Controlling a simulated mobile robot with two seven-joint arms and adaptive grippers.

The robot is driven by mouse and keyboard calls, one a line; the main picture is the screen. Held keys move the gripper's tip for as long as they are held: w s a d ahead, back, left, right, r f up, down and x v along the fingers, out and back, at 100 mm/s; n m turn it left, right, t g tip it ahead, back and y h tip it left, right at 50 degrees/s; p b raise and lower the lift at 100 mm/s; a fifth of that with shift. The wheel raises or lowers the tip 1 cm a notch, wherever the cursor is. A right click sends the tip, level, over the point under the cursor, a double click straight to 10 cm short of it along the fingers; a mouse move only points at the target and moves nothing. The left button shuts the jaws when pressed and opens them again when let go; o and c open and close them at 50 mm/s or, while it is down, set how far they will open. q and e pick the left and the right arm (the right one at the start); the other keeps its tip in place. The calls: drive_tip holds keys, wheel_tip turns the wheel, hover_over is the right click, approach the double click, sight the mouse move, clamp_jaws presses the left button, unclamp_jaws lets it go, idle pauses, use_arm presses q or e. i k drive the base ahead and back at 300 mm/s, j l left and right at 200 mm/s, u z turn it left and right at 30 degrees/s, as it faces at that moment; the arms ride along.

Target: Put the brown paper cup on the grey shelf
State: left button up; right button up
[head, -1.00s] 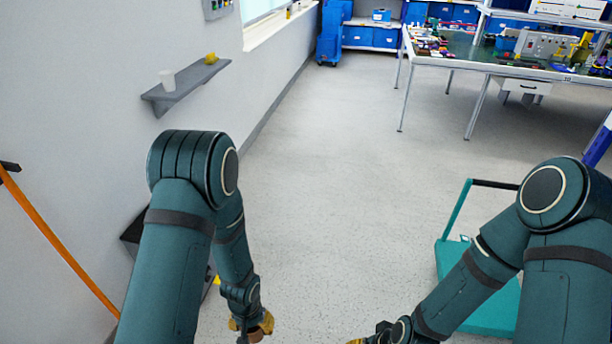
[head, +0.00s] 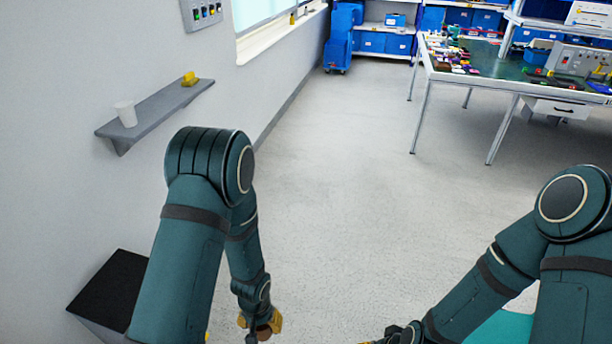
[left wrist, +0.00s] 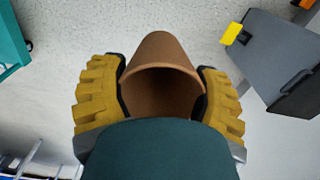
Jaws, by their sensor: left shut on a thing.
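The brown paper cup (left wrist: 163,80) is between the yellow-padded fingers of my left gripper (left wrist: 160,98) in the left wrist view, which is shut on it. The grey shelf (head: 158,112) is fixed to the left wall, above and to the left of that gripper. My right gripper (head: 388,338) is at the bottom edge, mostly cut off, and its fingers do not show clearly.
On the shelf, a white cup (head: 126,114) stands near the left end and a yellow object (head: 190,79) near the far end; the middle is bare. A dark box (head: 112,291) stands below by the wall. A cluttered workbench (head: 510,84) is at the right. The floor between is clear.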

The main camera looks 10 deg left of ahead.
sight(151, 111)
drive_tip(key=i+u, duration=0.15)
drive_tip(key=i, duration=0.45)
drive_tip(key=i+l+u, duration=0.2)
drive_tip(key=i, duration=0.4)
drive_tip(key=i+j+u, duration=0.15)
drive_tip(key=i+u, duration=0.2)
drive_tip(key=i, duration=0.15)
drive_tip(key=i+u, duration=0.35)
drive_tip(key=i, duration=0.2)
